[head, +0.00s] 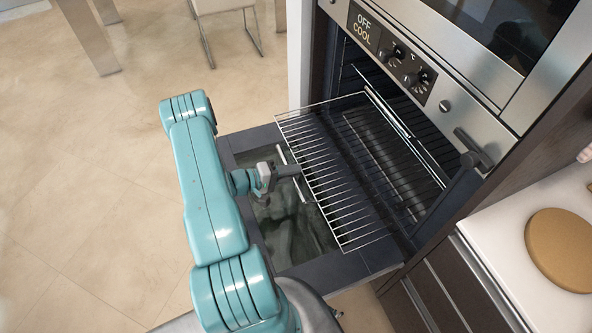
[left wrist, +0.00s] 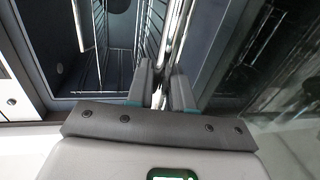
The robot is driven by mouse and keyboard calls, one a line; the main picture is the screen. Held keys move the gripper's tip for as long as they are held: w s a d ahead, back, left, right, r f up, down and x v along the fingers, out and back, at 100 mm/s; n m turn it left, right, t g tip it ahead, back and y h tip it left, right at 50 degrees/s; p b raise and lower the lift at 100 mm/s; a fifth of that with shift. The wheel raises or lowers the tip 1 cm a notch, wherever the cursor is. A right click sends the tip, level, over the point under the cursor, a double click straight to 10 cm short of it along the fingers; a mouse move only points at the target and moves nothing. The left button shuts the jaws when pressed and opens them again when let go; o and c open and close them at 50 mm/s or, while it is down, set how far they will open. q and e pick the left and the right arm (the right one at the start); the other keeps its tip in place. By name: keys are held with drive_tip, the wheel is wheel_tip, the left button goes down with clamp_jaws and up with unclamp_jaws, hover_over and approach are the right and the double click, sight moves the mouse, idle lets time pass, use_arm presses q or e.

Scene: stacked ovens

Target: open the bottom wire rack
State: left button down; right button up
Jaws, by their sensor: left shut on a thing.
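The lower oven's door (head: 282,238) is folded down, its dark glass facing up. A chrome wire rack (head: 335,180) sticks out of the oven over the door. It also shows in the left wrist view (left wrist: 118,45), with its wires running into the cavity. My left gripper (head: 292,171) is at the rack's front, at a short pale bar (head: 302,190). In the left wrist view its two fingers (left wrist: 167,90) are close together on a shiny metal bar; I take this as part of the wire rack, though the exact contact is hidden. My right gripper is out of view.
The control panel (head: 392,52) reads OFF COOL, with knobs beside it. A second oven (head: 500,35) is above. A white counter with a round brown board (head: 562,248) is at the right. Tiled floor is clear at the left, with chair legs (head: 228,35) behind.

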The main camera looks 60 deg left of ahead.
use_arm(q)
drive_tip(key=c, duration=1.2)
unclamp_jaws()
drive_tip(key=shift+o, duration=0.2)
drive_tip(key=v, duration=1.6)
drive_tip(key=shift+s+b, duration=0.2)
drive_tip(key=shift+b, duration=0.1)
drive_tip(key=shift+r, duration=0.1)
